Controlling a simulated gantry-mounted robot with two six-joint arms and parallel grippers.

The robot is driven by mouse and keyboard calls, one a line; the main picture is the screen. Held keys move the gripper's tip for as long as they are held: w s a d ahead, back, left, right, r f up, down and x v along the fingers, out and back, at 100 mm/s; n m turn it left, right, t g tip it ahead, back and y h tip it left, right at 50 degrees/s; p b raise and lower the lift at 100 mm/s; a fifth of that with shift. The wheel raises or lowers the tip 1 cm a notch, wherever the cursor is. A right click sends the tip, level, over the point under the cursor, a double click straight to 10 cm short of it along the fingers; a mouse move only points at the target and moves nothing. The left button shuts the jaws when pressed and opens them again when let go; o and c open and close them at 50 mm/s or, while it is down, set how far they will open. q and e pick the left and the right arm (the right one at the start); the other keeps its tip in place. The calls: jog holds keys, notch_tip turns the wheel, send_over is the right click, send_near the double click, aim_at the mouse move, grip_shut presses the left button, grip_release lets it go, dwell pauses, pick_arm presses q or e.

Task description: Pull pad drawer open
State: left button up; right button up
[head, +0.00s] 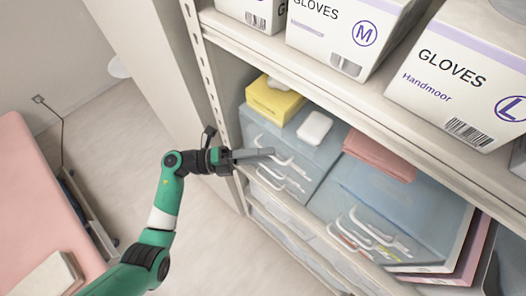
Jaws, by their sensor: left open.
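A bluish see-through drawer unit (322,165) stands on the shelf, with several white bar handles (298,167) stacked down its front. A second bluish drawer unit (405,205) with similar white handles (372,229) stands to its right. The drawers in both look shut. I cannot tell which one is the pad drawer. My left gripper (266,153) is open, its fingers pointing right in front of the left unit's upper handles. The fingers overlap a handle in the picture; whether they touch it is unclear. My right gripper is not in view.
A yellow box (274,100) and a white item (315,128) sit on top of the left unit. Glove boxes (345,35) line the shelf above. A perforated shelf post (205,75) rises beside my gripper.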

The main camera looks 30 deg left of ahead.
pick_arm(q)
jog(key=shift+c, duration=0.2)
grip_shut()
dwell(1.1)
